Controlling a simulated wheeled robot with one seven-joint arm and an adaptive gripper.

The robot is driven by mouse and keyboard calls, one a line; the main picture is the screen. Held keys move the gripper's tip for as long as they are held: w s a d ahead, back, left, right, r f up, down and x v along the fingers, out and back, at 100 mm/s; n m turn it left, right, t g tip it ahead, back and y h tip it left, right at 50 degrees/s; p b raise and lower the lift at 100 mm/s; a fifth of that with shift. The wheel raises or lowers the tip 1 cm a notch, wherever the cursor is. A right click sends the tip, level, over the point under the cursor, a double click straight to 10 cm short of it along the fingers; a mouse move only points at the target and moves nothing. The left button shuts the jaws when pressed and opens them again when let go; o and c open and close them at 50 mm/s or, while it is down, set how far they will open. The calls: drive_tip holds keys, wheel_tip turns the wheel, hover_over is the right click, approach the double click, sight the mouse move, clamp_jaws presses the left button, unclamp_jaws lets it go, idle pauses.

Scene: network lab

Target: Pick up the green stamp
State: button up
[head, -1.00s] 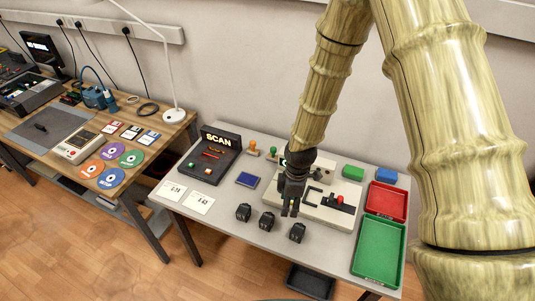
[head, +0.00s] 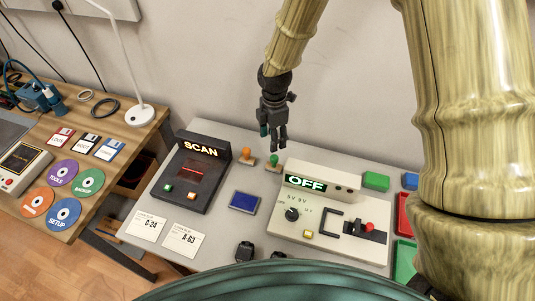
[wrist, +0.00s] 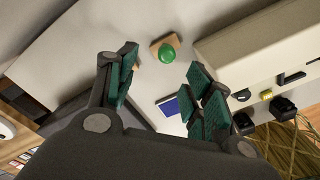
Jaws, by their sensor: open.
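The green stamp (head: 273,162) stands at the back of the grey table, between the scanner and the panel marked OFF. It has a green knob and a wooden-coloured base. My gripper (head: 273,142) is above and close behind it, pointing down. In the wrist view the green stamp (wrist: 168,52) shows from above, near the gap between the tips of my open, empty gripper (wrist: 163,66). The fingers appear apart from it. An orange-topped stamp (head: 247,156) stands just to its left in the head view.
The black SCAN unit (head: 193,172) is to the left and the OFF panel (head: 330,215) to the right, both close by. A blue pad (head: 244,202) lies in front. Green (head: 376,181) and blue blocks (head: 410,181) stand at the right. The wall is behind.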

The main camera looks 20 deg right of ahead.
sight(274, 156)
drive_tip(key=shift+f, duration=0.25)
drive_tip(key=shift+s+f, duration=0.1)
drive_tip(key=shift+f, duration=0.25)
drive_tip(key=f, duration=0.1)
drive_tip(key=f+p, duration=0.1)
drive_tip(key=f, duration=0.1)
drive_tip(key=f+p, duration=0.1)
drive_tip(key=f, duration=0.1)
drive_tip(key=shift+s+d+f, duration=0.1)
drive_tip(key=shift+s, duration=0.15)
drive_tip(key=shift+f+p, duration=0.25)
drive_tip(key=shift+p, duration=0.25)
drive_tip(key=shift+s+f+p, duration=0.3)
drive_tip(key=shift+s+f, duration=0.1)
drive_tip(key=shift+s, duration=0.15)
drive_tip(key=shift+f, duration=0.3)
drive_tip(key=shift+w+f, duration=0.45)
drive_tip(key=shift+f, duration=0.3)
drive_tip(key=shift+s+r, duration=0.25)
drive_tip(key=shift+s, duration=0.05)
drive_tip(key=shift+w+f, duration=0.1)
drive_tip(key=shift+w, duration=0.05)
clamp_jaws()
